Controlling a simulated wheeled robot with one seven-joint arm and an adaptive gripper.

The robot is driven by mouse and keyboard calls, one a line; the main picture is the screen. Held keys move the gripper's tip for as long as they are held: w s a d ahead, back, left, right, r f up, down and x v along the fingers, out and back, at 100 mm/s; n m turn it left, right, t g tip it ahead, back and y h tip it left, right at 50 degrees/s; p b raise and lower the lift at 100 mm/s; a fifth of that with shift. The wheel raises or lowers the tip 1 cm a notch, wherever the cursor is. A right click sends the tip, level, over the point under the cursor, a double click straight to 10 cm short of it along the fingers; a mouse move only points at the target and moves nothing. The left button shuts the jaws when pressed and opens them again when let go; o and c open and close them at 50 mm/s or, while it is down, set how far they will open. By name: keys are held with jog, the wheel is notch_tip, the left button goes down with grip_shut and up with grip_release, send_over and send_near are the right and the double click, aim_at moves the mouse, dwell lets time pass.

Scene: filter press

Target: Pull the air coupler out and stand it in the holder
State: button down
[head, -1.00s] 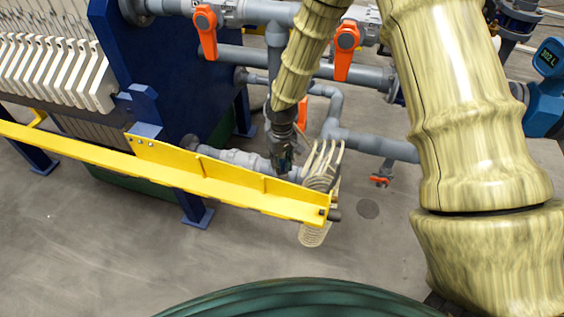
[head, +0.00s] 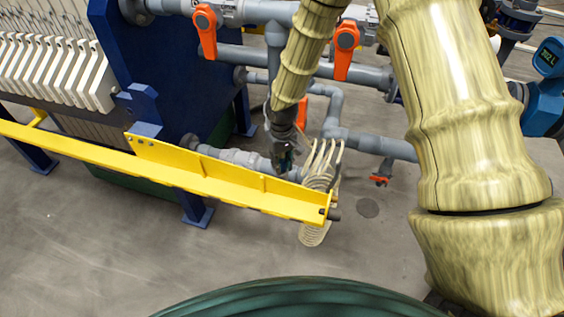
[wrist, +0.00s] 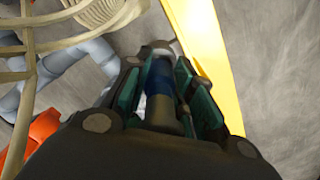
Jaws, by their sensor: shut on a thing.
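The air coupler (wrist: 160,76) shows in the wrist view as a short blue-banded cylinder with a silvery end, between the teal-and-black fingers. My gripper (wrist: 158,84) is shut on it. In the head view, my gripper (head: 284,160) points down just behind the yellow rail, left of the coiled hose. The coupler is too small and covered to make out there. I cannot tell from these views whether its silvery end is still joined to a fitting. I cannot pick out the holder in either view.
The yellow rail (head: 230,189) runs close in front of my gripper. A cream coiled hose (head: 314,232) hangs at its right end, near the fingers. Grey pipes (head: 350,142) and orange-handled valves (head: 346,50) stand behind.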

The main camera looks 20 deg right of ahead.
jog(key=shift+f+b, duration=0.35)
jog(key=shift+f, duration=0.3)
jog(key=c, duration=1.1)
grip_release()
notch_tip(320, 180, up, 12)
jog(key=shift+f, duration=0.1)
jog(key=shift+d, duration=0.1)
